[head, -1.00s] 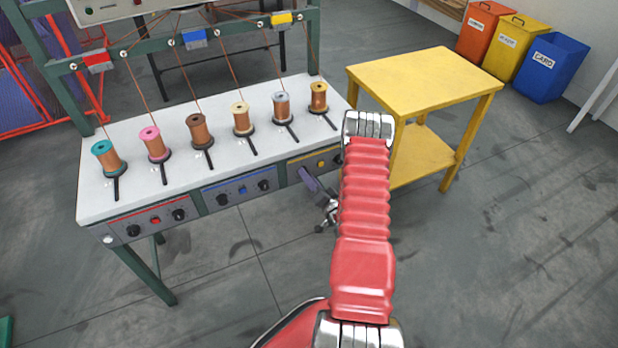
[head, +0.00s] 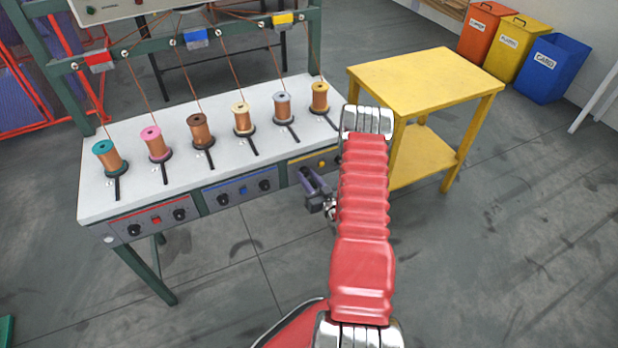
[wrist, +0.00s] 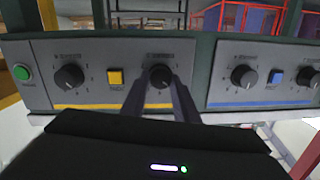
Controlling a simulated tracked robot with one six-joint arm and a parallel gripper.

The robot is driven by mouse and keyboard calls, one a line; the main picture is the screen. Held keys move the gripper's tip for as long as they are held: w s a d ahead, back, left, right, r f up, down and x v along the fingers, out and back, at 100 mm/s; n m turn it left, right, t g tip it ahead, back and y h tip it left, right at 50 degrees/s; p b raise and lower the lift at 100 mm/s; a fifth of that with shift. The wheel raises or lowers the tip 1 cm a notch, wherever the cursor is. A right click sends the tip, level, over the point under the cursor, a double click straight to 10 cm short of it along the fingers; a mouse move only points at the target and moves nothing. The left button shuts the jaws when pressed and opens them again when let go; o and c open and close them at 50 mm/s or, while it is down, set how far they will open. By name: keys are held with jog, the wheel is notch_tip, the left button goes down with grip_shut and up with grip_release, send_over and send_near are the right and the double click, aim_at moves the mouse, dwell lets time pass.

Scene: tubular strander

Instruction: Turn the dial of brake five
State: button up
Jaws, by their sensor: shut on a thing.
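The dial of brake five (wrist: 160,76) is a black round knob on the grey panel with the yellow strip (wrist: 110,105). In the wrist view, which looks upside down, it is right of a yellow button (wrist: 115,78). My gripper (wrist: 160,84) has its two dark fingers at this dial, one on each side, and is shut on it. The fingers partly cover the knob and its markings. In the head view my gripper (head: 307,177) is at the left part of the yellow-button panel (head: 318,164), and the dial is hidden behind it.
The other dial (wrist: 68,77) of this panel and a green button (wrist: 21,72) are to the left in the wrist view. The blue-button panel (head: 243,190) adjoins it. Several spools stand on the white table (head: 130,200). A yellow table (head: 425,75) is at the right.

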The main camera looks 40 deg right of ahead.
jog(key=n, duration=0.6)
jog(key=shift+a+f+n+h, duration=0.15)
jog(key=shift+f+n+h, duration=0.05)
jog(key=shift+n+h, duration=0.2)
jog(key=n, duration=0.3)
jog(key=n+h, duration=0.1)
jog(key=n, duration=0.2)
jog(key=shift+a+f+g, duration=0.1)
jog(key=shift+g, duration=0.3)
jog(key=shift+n, duration=0.3)
jog(key=o, duration=1.1)
jog(key=shift+c, duration=0.2)
jog(key=v, duration=1.3)
jog(key=shift+s, duration=0.4)
